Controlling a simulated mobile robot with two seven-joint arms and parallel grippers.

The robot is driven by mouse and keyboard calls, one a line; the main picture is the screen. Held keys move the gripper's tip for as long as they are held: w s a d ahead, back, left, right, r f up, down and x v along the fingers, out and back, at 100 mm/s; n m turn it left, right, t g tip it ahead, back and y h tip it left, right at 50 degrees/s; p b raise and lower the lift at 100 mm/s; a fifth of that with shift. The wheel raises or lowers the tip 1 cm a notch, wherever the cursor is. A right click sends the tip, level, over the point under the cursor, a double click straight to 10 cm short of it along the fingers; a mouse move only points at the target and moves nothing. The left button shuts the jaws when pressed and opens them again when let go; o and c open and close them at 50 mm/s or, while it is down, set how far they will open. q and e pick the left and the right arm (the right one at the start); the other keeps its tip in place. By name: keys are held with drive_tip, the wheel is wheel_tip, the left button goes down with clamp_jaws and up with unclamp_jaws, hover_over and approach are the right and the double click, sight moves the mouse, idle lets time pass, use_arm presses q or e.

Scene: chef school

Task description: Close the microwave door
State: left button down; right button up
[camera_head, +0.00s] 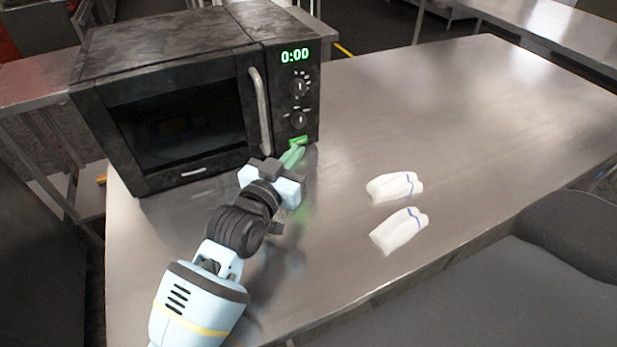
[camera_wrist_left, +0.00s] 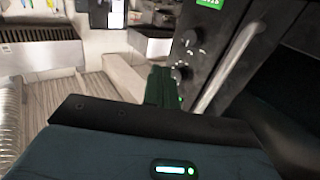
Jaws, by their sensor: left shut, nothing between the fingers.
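A dark, worn microwave (camera_head: 180,50) stands at the back left of a steel table. Its door (camera_head: 180,120) lies flush with the front in the head view and looks closed. A vertical metal handle (camera_head: 261,108) is on the door's right edge; the handle also shows in the left wrist view (camera_wrist_left: 230,68). The control panel (camera_head: 297,95) reads 0:00 in green. My left gripper (camera_head: 293,156) is shut and empty, its green fingers just in front of the lower control panel, by a lit green button. Whether the fingertips touch the panel I cannot tell. My right gripper is not in view.
The steel table (camera_head: 450,110) is clear to the right of the microwave. Two white cloth-like items with blue stripes, one farther back (camera_head: 395,187) and one nearer (camera_head: 399,231), lie right of my left gripper. A dark rounded surface (camera_head: 500,290) fills the lower right.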

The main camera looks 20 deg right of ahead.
use_arm(q)
drive_tip(key=s, duration=0.6)
drive_tip(key=shift+a+f, duration=0.1)
idle(0.3)
